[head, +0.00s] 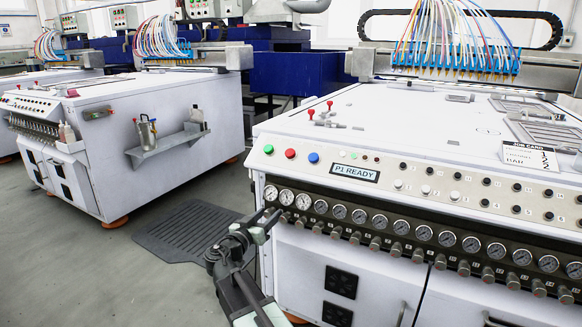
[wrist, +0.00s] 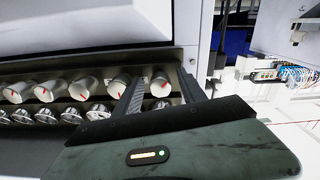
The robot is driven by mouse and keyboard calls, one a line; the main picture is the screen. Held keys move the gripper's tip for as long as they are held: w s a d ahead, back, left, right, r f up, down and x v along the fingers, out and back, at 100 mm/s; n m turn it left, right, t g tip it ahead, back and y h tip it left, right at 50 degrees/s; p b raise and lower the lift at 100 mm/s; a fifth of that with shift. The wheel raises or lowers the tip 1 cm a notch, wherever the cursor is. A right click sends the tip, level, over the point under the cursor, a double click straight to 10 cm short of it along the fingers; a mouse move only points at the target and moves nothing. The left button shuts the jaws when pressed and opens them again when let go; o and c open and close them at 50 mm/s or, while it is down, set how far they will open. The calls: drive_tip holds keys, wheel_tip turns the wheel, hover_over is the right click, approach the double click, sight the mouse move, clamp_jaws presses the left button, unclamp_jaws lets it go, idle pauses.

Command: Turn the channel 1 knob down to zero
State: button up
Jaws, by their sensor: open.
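A row of pale round knobs with red marks runs under the gauges on the near machine's front. In the wrist view, which looks upside down, the end knob (wrist: 160,81), apparently channel 1, sits between my gripper's (wrist: 161,88) two dark fingers. The fingers are apart, one on each side of it; I cannot tell if they touch it. Its red mark is not clear. The neighbouring knob (wrist: 119,86) is just left of the left finger. In the head view my gripper (head: 266,222) is at the left end of the knob row and hides the end knob.
A row of gauges (head: 339,211) lies just above the knobs. Red, green and blue buttons and a "P1 READY" display (head: 354,172) are higher on the panel. A second machine (head: 180,150) stands left, with a dark floor mat (head: 190,233) between. Open floor lies left of my arm.

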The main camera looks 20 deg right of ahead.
drive_tip(key=m, duration=0.3)
drive_tip(key=v, duration=0.8)
drive_tip(key=s+d+r+n+g+y+p, duration=0.1)
drive_tip(key=s+d+r+g+p, duration=0.4)
drive_tip(key=p, duration=0.7)
drive_tip(key=d+r+n+g+y+p, duration=0.1)
drive_tip(key=d+r+y+p, duration=0.15)
drive_tip(key=r+p, duration=0.6)
drive_tip(key=s+r+n+g+y+p, duration=0.4)
drive_tip(key=s+r+p, duration=0.4)
drive_tip(key=p, duration=1.8)
wheel_tip(320, 180, up, 3)
drive_tip(key=shift+r+g+y, duration=0.15)
drive_tip(key=shift+g+y, duration=0.3)
drive_tip(key=shift+g, duration=0.05)
drive_tip(key=shift+d, duration=0.1)
